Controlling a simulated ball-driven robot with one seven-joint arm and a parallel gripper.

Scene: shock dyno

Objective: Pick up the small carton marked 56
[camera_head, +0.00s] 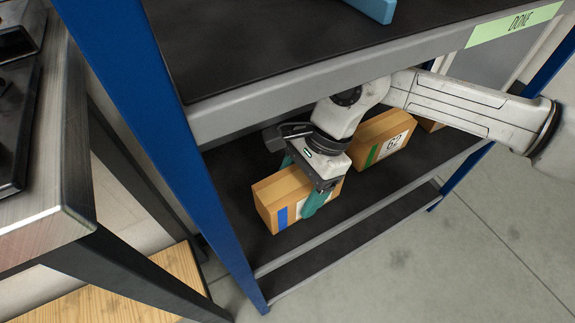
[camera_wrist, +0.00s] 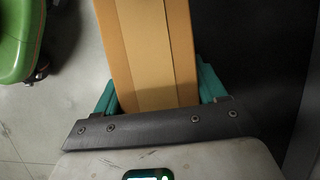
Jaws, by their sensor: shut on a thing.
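A small cardboard carton (camera_head: 278,192) with a blue stripe and a white label sits on the dark middle shelf of the rack, near its left end. My gripper (camera_head: 305,190) reaches down over it with teal fingers on either side, shut on it. The label's number is hidden by a finger, so I cannot read it. In the wrist view the carton's taped top (camera_wrist: 150,55) lies between the two teal fingers (camera_wrist: 158,95). I cannot tell whether the carton is touching the shelf.
A second carton marked 62 (camera_head: 378,140), with a green stripe, stands right of the gripper. Part of another carton (camera_head: 430,124) shows behind my arm. The upper shelf edge (camera_head: 330,84) is close above, and a blue post (camera_head: 165,110) stands left. A metal bench (camera_head: 45,150) is farther left.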

